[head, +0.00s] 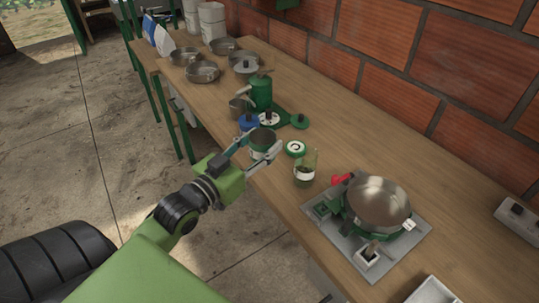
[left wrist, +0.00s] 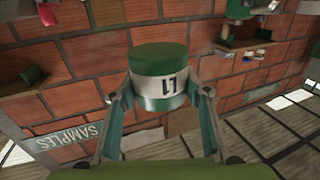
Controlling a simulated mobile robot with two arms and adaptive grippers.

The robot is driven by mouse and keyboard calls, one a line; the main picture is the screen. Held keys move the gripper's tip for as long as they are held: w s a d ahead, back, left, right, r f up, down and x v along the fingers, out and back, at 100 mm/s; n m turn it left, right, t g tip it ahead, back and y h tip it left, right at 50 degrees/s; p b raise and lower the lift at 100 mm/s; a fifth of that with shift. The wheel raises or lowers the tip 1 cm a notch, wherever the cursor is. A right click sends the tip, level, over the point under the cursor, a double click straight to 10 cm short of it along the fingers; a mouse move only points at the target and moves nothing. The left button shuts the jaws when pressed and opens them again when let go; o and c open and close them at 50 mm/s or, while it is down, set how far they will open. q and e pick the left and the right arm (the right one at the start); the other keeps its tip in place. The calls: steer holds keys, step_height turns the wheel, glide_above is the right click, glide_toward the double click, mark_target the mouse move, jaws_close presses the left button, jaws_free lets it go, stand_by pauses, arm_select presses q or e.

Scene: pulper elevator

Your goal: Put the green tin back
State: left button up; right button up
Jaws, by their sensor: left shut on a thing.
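The green tin (head: 262,141) has a white band and is held in my left gripper (head: 266,152), at the front edge of the wooden bench. In the left wrist view the tin (left wrist: 160,72) is between the two fingers, and its band carries a dark mark that appears upside down, like "L1". My left gripper (left wrist: 160,105) is shut on it. Whether the tin touches the bench is not clear. My right gripper is not in view.
A round green-and-white lid (head: 295,148) and a glass jar (head: 305,172) stand just right of the tin. A green grinder-like device (head: 261,92) and several pans (head: 203,71) stand behind. Bench space along the wall is clear.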

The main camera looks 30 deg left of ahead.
arm_select(q)
steer(key=w+a+f, duration=0.1)
steer(key=w+f, duration=0.1)
steer(key=w, duration=0.1)
steer(key=w+a+f, duration=0.2)
steer(key=w+f, duration=0.1)
steer(key=w, duration=0.1)
steer(key=w+a+f, duration=0.2)
steer(key=w+f, duration=0.1)
steer(key=shift+w+a+f+b, duration=0.25)
steer(key=shift+b, duration=0.1)
steer(key=shift+w+a+f, duration=0.15)
steer(key=shift+w+f, duration=0.2)
steer(key=shift+f, duration=1.6)
steer(key=shift+f, duration=0.1)
steer(key=o, duration=1.2)
